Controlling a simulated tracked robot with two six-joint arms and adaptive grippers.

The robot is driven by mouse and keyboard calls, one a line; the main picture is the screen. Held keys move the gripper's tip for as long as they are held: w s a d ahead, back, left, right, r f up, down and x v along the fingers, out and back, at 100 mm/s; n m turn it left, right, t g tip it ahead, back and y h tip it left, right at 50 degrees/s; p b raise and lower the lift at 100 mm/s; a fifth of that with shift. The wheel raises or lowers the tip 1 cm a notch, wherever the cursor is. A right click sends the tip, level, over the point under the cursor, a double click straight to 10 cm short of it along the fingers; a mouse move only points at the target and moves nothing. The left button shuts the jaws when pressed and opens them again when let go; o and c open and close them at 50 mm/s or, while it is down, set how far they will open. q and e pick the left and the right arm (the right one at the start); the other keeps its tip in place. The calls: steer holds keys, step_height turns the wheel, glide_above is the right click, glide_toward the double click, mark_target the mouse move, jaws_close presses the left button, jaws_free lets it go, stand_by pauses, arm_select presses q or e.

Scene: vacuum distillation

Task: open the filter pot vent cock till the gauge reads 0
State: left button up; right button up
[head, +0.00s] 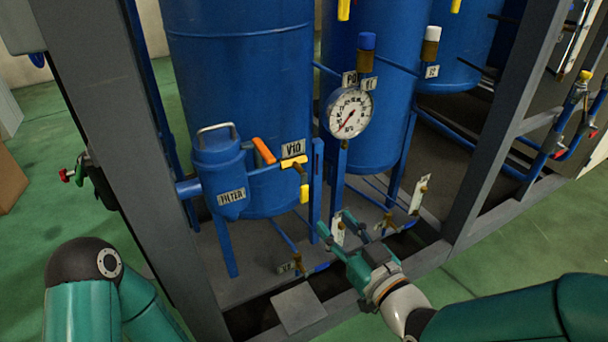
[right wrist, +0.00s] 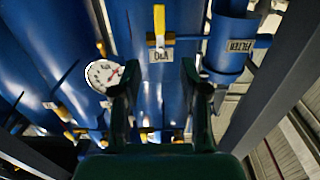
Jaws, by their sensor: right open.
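The blue filter pot (head: 220,170) has a FILTER label and also shows upside down in the right wrist view (right wrist: 232,30). At its right is a cock with an orange lever (head: 264,151), a V10 tag (head: 293,149) and a yellow handle (head: 304,193) hanging below. The V10 tag shows inverted in the right wrist view (right wrist: 160,56). The round white gauge (head: 349,111) has its needle toward the lower left; I cannot read the value. My right gripper (head: 334,224) is open and empty, below and right of the cock, apart from it. My left gripper is out of view.
Large blue tanks (head: 240,60) stand behind the pot. Grey frame posts (head: 125,150) rise at left and right. Low pipes with small valves and tags (head: 417,195) lie near my right gripper. A green floor (head: 30,230) is open at left.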

mark_target(306, 188)
steer(key=b+x, duration=0.1)
steer(key=x, duration=1.2)
steer(key=shift+w+a, duration=0.1)
steer(key=shift+w, duration=0.05)
steer(key=shift+c, duration=0.2)
jaws_close()
